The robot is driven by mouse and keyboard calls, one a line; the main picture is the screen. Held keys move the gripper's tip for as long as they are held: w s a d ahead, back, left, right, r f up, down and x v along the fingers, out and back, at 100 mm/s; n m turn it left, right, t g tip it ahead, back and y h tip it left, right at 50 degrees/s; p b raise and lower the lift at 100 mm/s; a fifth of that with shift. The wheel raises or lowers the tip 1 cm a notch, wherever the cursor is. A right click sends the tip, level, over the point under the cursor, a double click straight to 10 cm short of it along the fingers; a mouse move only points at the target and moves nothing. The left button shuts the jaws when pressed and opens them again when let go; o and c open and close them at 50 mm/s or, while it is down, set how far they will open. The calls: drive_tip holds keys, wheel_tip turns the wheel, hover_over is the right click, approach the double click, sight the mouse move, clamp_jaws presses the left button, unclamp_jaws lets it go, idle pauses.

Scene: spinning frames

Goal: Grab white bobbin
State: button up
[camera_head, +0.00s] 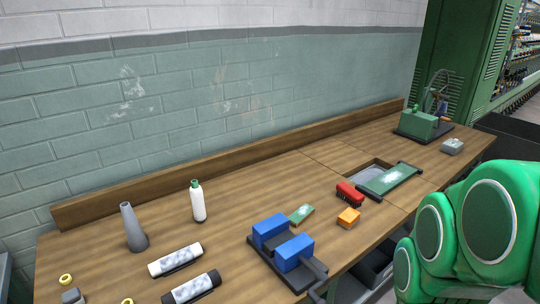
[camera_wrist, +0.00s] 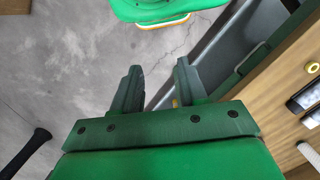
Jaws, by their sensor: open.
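My gripper (camera_wrist: 158,83) is open and empty in the wrist view, over the grey floor beside the bench. I cannot make out the upright bobbin in the wrist view. My gripper's fingers do not show in the head view, where my green arm fills the right side.
The bench (camera_head: 325,180) also carries a blue clamp-like block (camera_head: 269,230), a red brush (camera_head: 350,194), an orange block (camera_head: 348,216) and a green machine (camera_head: 417,125) at the far end. A back ledge (camera_head: 230,171) runs along the wall. Bare wood surrounds the upright bobbin.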

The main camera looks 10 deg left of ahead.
drive_tip(key=shift+o, duration=0.3)
drive_tip(key=o, duration=0.5)
drive_tip(key=shift+o, duration=0.2)
